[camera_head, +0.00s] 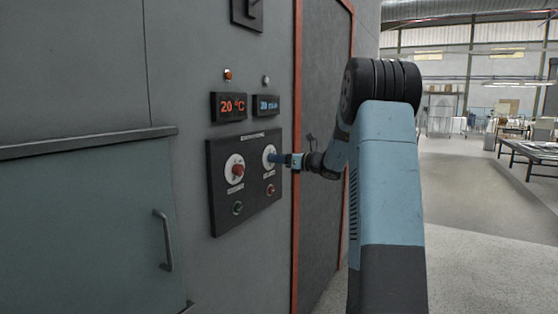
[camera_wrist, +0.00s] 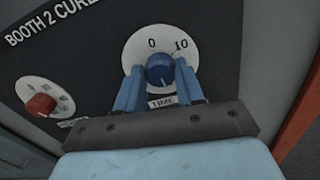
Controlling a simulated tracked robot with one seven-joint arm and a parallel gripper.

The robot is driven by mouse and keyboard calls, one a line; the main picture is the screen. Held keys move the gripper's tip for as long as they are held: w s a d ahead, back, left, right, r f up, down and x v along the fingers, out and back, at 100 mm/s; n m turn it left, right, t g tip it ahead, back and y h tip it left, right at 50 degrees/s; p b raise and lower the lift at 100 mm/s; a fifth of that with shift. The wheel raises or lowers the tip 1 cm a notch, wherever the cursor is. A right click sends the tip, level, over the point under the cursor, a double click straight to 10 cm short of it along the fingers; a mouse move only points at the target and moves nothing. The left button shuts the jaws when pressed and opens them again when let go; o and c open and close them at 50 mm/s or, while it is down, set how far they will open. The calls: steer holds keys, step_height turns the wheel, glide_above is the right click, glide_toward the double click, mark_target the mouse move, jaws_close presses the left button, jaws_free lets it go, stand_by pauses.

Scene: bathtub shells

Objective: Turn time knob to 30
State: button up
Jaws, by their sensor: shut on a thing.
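The blue time knob (camera_wrist: 160,70) sits on a round white dial (camera_wrist: 140,47) marked 0 and 10, above a TIME label (camera_wrist: 162,103). Other dial marks are hidden or unreadable, and the pointer's exact setting cannot be told. My gripper (camera_wrist: 159,78) has one blue finger on each side of the knob and is shut on it. In the head view, my gripper (camera_head: 283,160) reaches from the right to the white time dial (camera_head: 267,152) and hides most of the knob. The blue display (camera_head: 266,105) above seems to read 20 min.
A red knob (camera_head: 237,170) on its own dial is left of the time dial, below an orange 20 °C display (camera_head: 229,107). Two small buttons are lower on the dark panel (camera_head: 222,216). A red-framed door (camera_head: 324,150) stands to the right.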

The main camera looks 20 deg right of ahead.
steer(key=shift+d+f+m, duration=0.1)
steer(key=shift+f+m, duration=0.1)
steer(key=shift+m, duration=0.4)
steer(key=o, duration=0.8)
steer(key=shift+o, duration=1.2)
steer(key=shift+r, duration=0.1)
steer(key=v, duration=1.3)
steer(key=shift+s+d, duration=0.25)
steer(key=shift+s, duration=0.05)
